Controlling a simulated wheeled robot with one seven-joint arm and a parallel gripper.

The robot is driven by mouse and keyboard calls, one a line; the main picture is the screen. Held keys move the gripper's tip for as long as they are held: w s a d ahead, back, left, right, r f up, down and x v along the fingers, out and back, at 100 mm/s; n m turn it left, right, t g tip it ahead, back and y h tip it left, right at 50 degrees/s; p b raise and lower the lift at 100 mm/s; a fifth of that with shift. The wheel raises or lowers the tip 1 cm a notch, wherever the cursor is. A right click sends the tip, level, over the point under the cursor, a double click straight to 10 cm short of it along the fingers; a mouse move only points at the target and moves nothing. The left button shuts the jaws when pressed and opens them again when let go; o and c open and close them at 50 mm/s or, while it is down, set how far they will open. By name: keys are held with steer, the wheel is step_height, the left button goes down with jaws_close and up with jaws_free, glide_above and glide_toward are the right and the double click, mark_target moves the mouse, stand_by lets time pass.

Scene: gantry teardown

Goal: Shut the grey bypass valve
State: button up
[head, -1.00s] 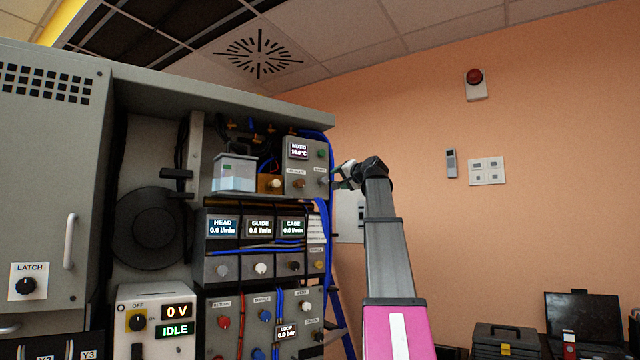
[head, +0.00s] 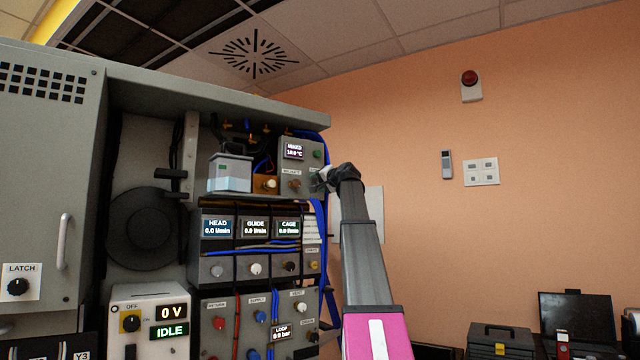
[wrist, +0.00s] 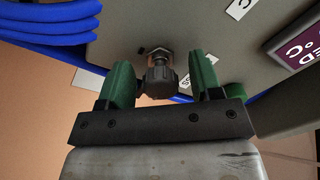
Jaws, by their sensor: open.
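The grey bypass valve (wrist: 160,78) is a ribbed dark-grey knob on a short metal stem, standing out from the grey panel in the wrist view. My gripper (wrist: 161,82) is open, with its two green fingers on either side of the knob. The left finger is very near the knob; I cannot tell whether it touches. A wider gap shows on the right. In the head view my gripper (head: 320,179) is at the right end of the upper panel (head: 291,171) and hides the valve there.
A brown knob (head: 295,186) sits just left of my gripper, below the purple MIXED display (head: 293,151). A green knob (head: 318,154) is above it. Blue hoses (wrist: 45,28) run along the panel's edge. To the right is open space before the orange wall (head: 450,220).

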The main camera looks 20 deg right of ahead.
steer(key=c, duration=0.9)
steer(key=shift+c, duration=0.2)
steer(key=shift+m, duration=0.3)
steer(key=m, duration=0.3)
steer(key=shift+m, duration=0.3)
steer(key=m, duration=0.4)
steer(key=shift+m, duration=0.3)
steer(key=m, duration=0.4)
steer(key=shift+m, duration=0.3)
steer(key=shift+r+m, duration=0.1)
steer(key=shift+m, duration=2.1)
